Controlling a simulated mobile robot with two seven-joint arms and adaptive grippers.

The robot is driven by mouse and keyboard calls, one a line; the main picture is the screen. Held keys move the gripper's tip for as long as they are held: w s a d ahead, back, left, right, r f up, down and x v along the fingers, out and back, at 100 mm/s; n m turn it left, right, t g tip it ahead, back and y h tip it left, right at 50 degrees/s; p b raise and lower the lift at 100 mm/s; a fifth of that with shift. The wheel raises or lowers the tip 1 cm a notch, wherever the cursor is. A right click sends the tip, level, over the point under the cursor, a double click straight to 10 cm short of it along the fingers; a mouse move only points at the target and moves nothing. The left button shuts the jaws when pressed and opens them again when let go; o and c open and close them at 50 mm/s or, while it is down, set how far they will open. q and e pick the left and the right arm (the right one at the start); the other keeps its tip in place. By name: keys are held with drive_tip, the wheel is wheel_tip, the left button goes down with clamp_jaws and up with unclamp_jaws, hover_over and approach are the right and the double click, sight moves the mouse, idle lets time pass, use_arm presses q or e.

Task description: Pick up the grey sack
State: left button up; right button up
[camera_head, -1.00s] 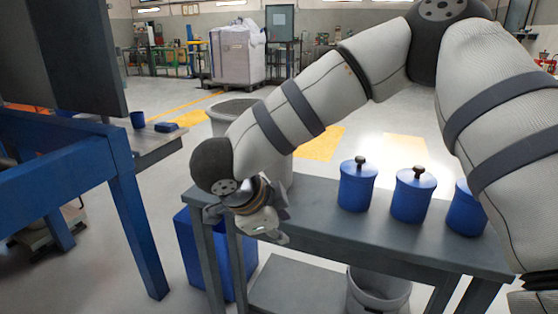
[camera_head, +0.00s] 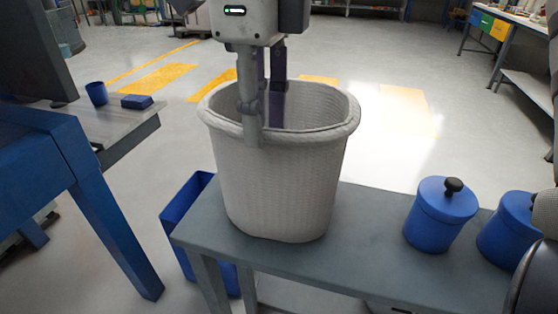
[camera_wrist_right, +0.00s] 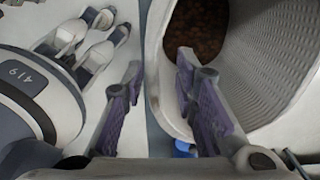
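The grey sack (camera_head: 280,190) stands upright and open-topped on the grey bench. In the right wrist view its rim and ribbed inner wall (camera_wrist_right: 272,105) show, with dark brown grains inside. My right gripper (camera_head: 264,122) is at the near rim of the sack. One finger is outside the wall and the other is inside the mouth. In the right wrist view the gripper (camera_wrist_right: 165,105) is open, with the rim between its fingers and gaps visible. What looks like my left gripper (camera_wrist_right: 90,40) shows at the upper left there; its opening is unclear.
Blue lidded canisters (camera_head: 440,215) stand on the grey bench (camera_head: 360,255) to the right of the sack. A blue bin (camera_head: 186,205) stands on the floor beside the bench. A blue frame (camera_head: 85,190) and a table with a blue cup (camera_head: 96,93) are at left. Open floor lies behind.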

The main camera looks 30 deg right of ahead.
sight(279, 162)
wheel_tip(279, 162, down, 8)
drive_tip(key=shift+r, duration=0.15)
clamp_jaws()
